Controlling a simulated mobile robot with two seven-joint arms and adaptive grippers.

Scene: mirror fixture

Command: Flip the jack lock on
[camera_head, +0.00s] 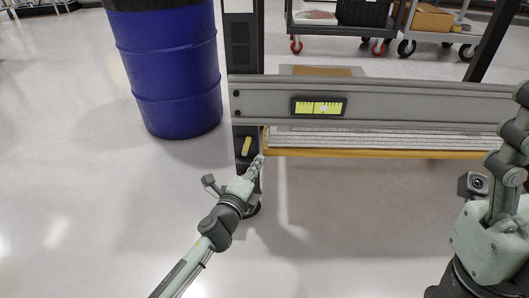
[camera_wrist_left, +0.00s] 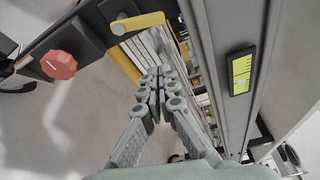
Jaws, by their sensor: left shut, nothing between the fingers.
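The jack lock appears to be the yellow lever (camera_head: 247,146) on the dark post at the left end of the grey beam. It also shows as a yellow bar (camera_wrist_left: 137,23) at the top of the left wrist view, on a dark bracket. My left gripper (camera_head: 258,161) is shut and empty, just below and right of the lever in the head view. In the left wrist view its fingertips (camera_wrist_left: 159,72) are together, apart from the lever. My right gripper (camera_head: 516,130) stands at the right edge, partly cut off; its opening is unclear.
A red knob (camera_wrist_left: 58,65) sits on the bracket, left of the lever. The grey beam (camera_head: 420,99) carries a yellow-green level gauge (camera_head: 319,107). A blue barrel (camera_head: 170,75) stands behind left. Carts stand at the back. The floor at front left is clear.

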